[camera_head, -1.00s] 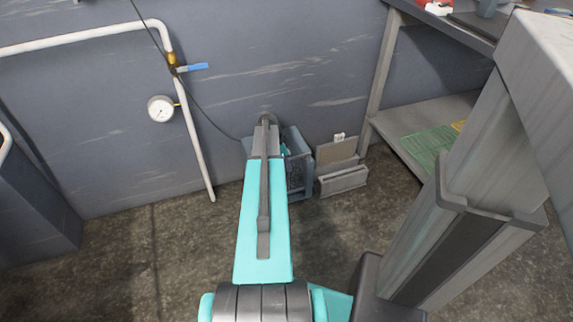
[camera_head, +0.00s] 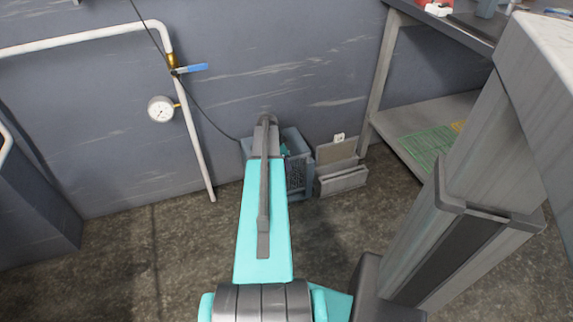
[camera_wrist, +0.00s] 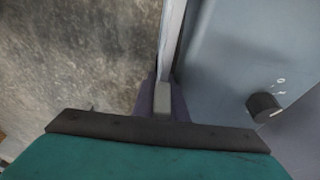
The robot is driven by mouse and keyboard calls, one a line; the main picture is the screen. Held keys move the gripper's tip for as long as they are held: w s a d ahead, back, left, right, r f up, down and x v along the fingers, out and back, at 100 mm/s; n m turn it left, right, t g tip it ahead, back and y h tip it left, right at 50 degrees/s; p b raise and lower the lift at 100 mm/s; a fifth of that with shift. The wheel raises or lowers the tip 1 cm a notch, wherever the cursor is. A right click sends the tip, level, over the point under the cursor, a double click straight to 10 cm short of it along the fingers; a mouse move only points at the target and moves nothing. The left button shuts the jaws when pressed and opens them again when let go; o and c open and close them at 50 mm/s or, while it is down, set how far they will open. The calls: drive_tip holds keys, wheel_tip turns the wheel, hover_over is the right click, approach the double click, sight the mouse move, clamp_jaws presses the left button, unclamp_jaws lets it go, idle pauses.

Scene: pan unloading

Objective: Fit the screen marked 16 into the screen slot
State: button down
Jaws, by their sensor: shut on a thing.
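In the wrist view my gripper (camera_wrist: 162,100) is shut on a thin pale panel, the screen (camera_wrist: 172,38), seen nearly edge-on and running away toward the top. No number can be read on it. The panel stands close beside the flat side of a blue-grey machine (camera_wrist: 225,60); whether they touch I cannot tell. In the head view the machine (camera_head: 298,172) stands on the floor by the wall, partly behind my teal arm. My gripper is mostly hidden there. I cannot make out the screen slot in either view.
A black knob (camera_wrist: 263,107) sticks out of the machine's face. Right of the machine a low grey rack (camera_head: 342,181) holds upright panels (camera_head: 336,153), one with a small white tag. A shelf (camera_head: 420,120) stands further right. A pipe with a gauge (camera_head: 160,109) runs down the wall. The floor at left is open.

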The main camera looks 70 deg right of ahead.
drive_tip(key=shift+f, duration=0.1)
drive_tip(key=c, duration=1.7)
unclamp_jaws()
drive_tip(key=shift+d, duration=0.1)
drive_tip(key=shift+w, duration=0.1)
drive_tip(key=shift+w, duration=0.1)
drive_tip(key=p+v, duration=0.3)
drive_tip(key=v, duration=1.1)
drive_tip(key=shift+s, duration=0.2)
